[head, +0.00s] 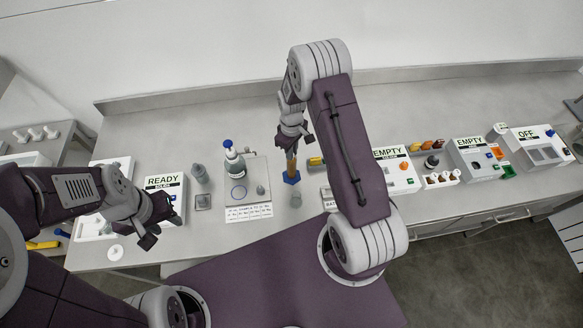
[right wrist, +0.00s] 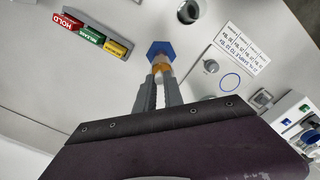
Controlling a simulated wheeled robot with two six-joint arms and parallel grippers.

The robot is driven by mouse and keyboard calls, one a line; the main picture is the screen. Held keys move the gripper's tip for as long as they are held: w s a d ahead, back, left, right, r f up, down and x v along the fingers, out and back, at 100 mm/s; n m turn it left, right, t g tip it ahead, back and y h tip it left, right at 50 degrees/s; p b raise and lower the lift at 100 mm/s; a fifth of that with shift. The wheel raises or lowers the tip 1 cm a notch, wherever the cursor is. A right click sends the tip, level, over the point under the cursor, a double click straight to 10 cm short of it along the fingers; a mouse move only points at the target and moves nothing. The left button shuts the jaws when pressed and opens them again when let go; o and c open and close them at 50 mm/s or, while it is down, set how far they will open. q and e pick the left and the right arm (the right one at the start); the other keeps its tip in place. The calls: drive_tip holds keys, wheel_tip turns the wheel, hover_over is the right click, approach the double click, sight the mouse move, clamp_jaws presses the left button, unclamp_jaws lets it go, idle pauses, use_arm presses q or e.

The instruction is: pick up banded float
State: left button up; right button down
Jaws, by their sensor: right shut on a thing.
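The banded float has a blue hexagonal end (head: 291,178) and an amber band above it. In the right wrist view the blue end (right wrist: 160,49) points away from my gripper, with amber and white parts between the fingers. My right gripper (right wrist: 159,88) is shut on its stem. In the head view this gripper (head: 291,150) is partly hidden by its own wrist, and the float hangs below it, roughly upright. I cannot tell how far it is above the bench. My left gripper (head: 156,229) is empty, with its fingers apart, over the bench's front left.
A plate with a bottle (head: 234,163) and a printed card (head: 248,211) lies left of the float. A small grey cylinder (head: 296,199) stands just in front. READY (head: 164,182) and EMPTY (head: 390,152) units stand on either side.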

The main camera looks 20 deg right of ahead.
idle(0.6)
drive_tip(key=shift+r, duration=0.3)
wheel_tip(320, 180, up, 17)
drive_tip(key=b, duration=0.4)
wheel_tip(320, 180, down, 7)
drive_tip(key=b, duration=0.4)
drive_tip(key=shift+b, duration=0.35)
drive_tip(key=shift+s, duration=0.1)
